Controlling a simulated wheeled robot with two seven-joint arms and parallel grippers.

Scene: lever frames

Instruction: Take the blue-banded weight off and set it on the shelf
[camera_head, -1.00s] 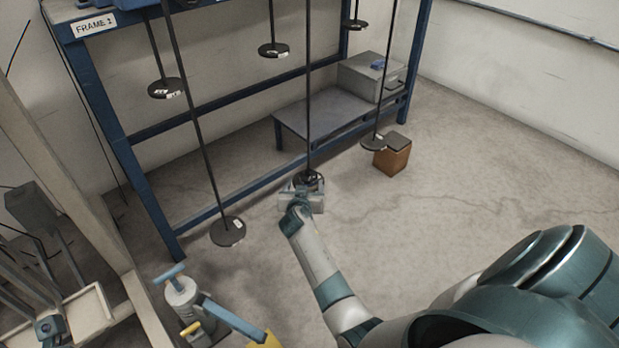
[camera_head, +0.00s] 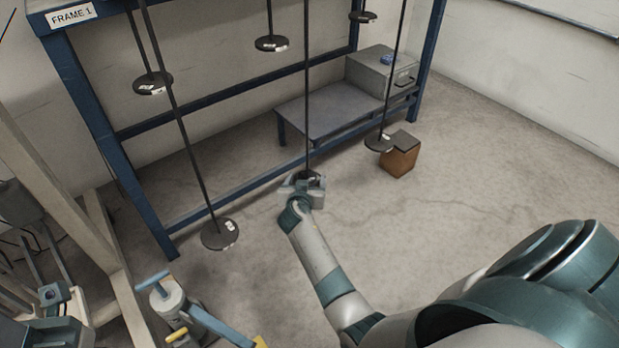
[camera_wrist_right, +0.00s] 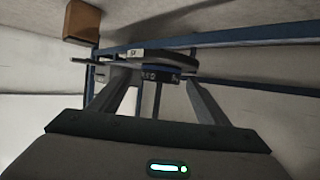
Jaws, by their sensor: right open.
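My right gripper (camera_head: 306,186) is at the low end of the middle hanging rod (camera_head: 307,100). In the right wrist view its open fingers (camera_wrist_right: 150,85) stand on either side of that rod's lower end. A dark disc (camera_wrist_right: 150,55) with a small white label is just beyond the fingertips. A dark blue-banded piece (camera_wrist_right: 158,73) with pale marks shows directly under the disc in that picture. Whether the fingers touch it is unclear. In the head view my gripper mostly hides this weight. A low grey shelf (camera_head: 318,108) stands behind the rod. My left gripper is not clearly visible.
Other rods with dark discs hang from the blue frame, at left (camera_head: 220,234), right (camera_head: 379,143) and behind. A brown box (camera_head: 399,158) stands on the floor near the right disc. A grey case (camera_head: 372,75) sits at the shelf's right end. A pump-like tool (camera_head: 168,300) stands lower left.

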